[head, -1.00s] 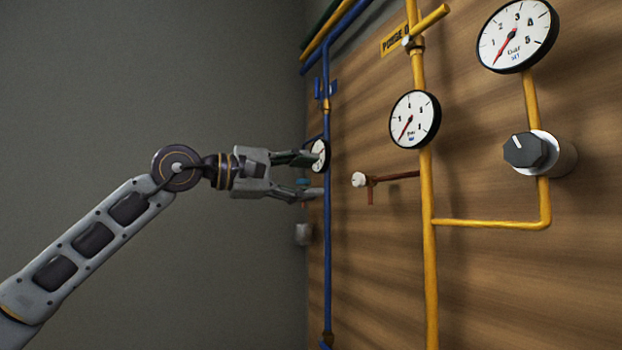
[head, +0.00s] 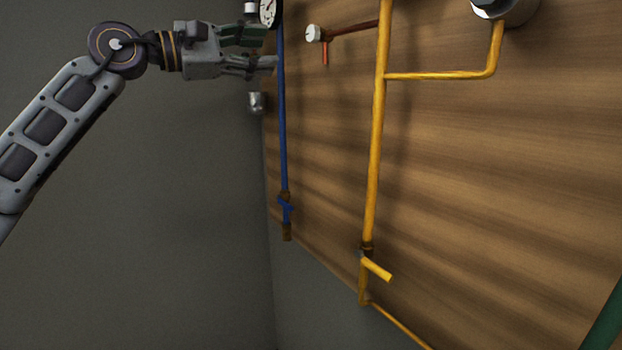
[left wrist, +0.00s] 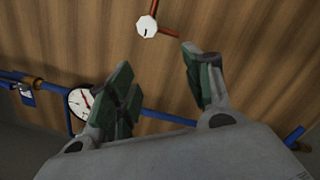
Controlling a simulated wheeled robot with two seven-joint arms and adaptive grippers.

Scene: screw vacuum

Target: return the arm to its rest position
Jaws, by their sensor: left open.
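My left arm (head: 60,110) reaches in from the left in the head view, stretched up toward the wooden panel. My left gripper (head: 262,50) is open beside the upper part of the blue pipe (head: 282,130). In the left wrist view its two green-padded fingers (left wrist: 165,85) stand apart with nothing between them. A small white knob (left wrist: 147,26) on a red-brown pipe shows beyond the fingertips; it is also in the head view (head: 313,33). The exact gap between gripper and panel is hard to tell. My right gripper does not show.
The wooden panel (head: 500,170) fills the right side. A yellow pipe (head: 373,170) with a yellow valve handle (head: 377,269) runs down it. A blue valve (head: 285,205) sits low on the blue pipe. A gauge (left wrist: 80,102) is close to the left finger. Space below the arm looks clear.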

